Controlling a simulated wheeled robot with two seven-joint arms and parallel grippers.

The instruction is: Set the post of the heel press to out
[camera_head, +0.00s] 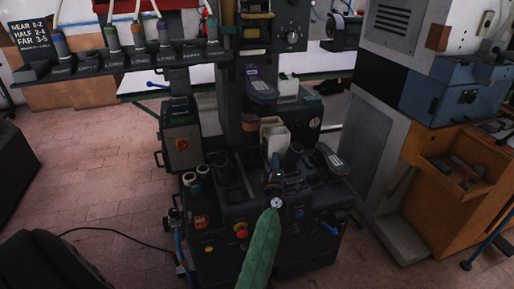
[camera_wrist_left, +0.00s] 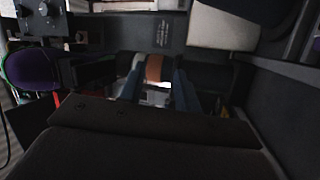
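The heel press (camera_head: 240,205) is a dark machine in the middle of the head view, with a tall column, a shelf of small holders and coloured buttons. I cannot tell for sure which part is its post or how it is set. My left gripper (camera_head: 275,172), at the end of a green-sleeved arm, is over the front of the press top. In the left wrist view the fingers (camera_wrist_left: 157,85) stand apart, with a brown band on a short cylinder (camera_wrist_left: 154,68) between their tips. Contact with it cannot be made out. My right gripper is not in view.
A purple-topped shoe part (camera_head: 262,88) sits on the press above the gripper. White containers (camera_head: 274,133) and a grey-blue shoe (camera_head: 331,159) are close by. A rack of labelled tools (camera_head: 130,60) hangs left. A blue-and-orange machine (camera_head: 450,130) stands right. Brick floor lies left.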

